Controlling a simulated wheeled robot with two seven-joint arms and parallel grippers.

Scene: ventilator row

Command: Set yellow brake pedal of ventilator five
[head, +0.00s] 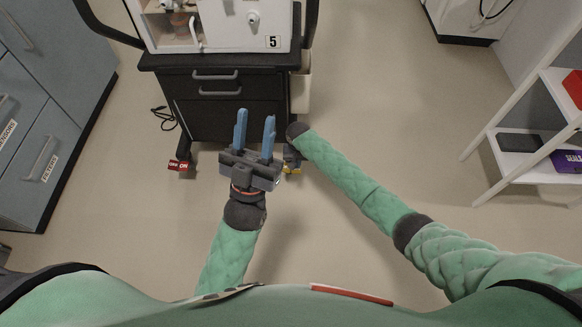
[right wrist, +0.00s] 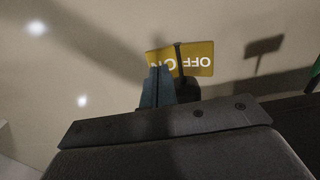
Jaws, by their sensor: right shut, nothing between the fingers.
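Ventilator five (head: 220,28) stands on a dark cart (head: 222,105) at the top of the head view, marked with a 5. Its yellow brake pedal (right wrist: 197,60), lettered OFF and ON, shows in the right wrist view; only a small yellow part (head: 292,171) shows in the head view. My right gripper (right wrist: 168,72) is shut and empty, its blue fingertips overlapping the pedal's lower edge in the picture; I cannot tell whether they touch. In the head view my wrist hides most of it. My left gripper (head: 255,120) is open and empty in front of the cart.
A red OFF/ON pedal (head: 179,166) sits at the cart's left foot, with a black cable (head: 162,117) behind it. Grey-blue cabinets (head: 45,110) stand at left, a white shelf rack (head: 505,130) at right. The floor right of the cart is open.

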